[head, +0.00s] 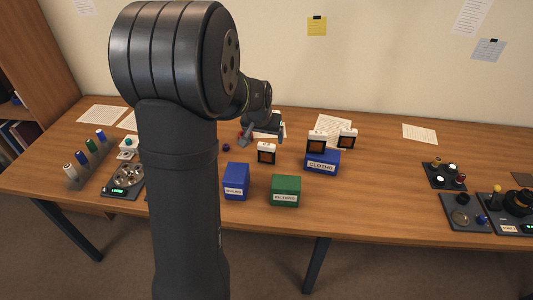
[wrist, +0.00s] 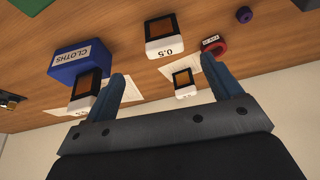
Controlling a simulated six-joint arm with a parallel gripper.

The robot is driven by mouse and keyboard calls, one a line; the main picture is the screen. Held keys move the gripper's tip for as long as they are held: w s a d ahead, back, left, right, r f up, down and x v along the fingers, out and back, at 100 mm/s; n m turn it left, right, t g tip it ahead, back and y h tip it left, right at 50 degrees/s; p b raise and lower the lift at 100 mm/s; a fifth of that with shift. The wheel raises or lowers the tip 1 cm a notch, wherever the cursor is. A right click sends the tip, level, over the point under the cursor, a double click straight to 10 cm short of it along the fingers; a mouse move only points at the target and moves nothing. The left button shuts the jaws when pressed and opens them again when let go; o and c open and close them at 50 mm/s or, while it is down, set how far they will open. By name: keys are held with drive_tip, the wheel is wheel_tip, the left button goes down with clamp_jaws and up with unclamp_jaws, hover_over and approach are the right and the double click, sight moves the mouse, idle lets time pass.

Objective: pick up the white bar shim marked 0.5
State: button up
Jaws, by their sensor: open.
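The white bar shim marked 0.5 (wrist: 165,47) has a dark, orange-faced block with it and stands on the wooden table. In the wrist view it appears just beyond my fingertips, within the gap between them. A white piece with an orange-brown face in the head view (head: 266,153) seems to be the same one, its mark too small to read there. My gripper (wrist: 163,64) is open and empty, apart from the shim. In the head view my gripper (head: 264,137) is over the table behind that piece, partly covering things there.
A red part (wrist: 212,46) and a blue knob (wrist: 245,14) are close by. Blue (head: 236,181) and green (head: 285,191) boxes stand nearer the front edge.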

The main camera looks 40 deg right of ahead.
sight(267, 151)
drive_tip(key=x, duration=0.8)
drive_tip(key=shift+w+d+f, duration=0.1)
drive_tip(key=shift+d+f, duration=0.1)
drive_tip(key=shift+f, duration=0.05)
drive_tip(key=shift+w+x, duration=0.15)
drive_tip(key=shift+x, duration=1.15)
drive_tip(key=shift+w+x, duration=0.15)
drive_tip(key=shift+x, duration=1.2)
drive_tip(key=shift+d+r, duration=0.1)
drive_tip(key=shift+r, duration=0.05)
drive_tip(key=c, duration=1.1)
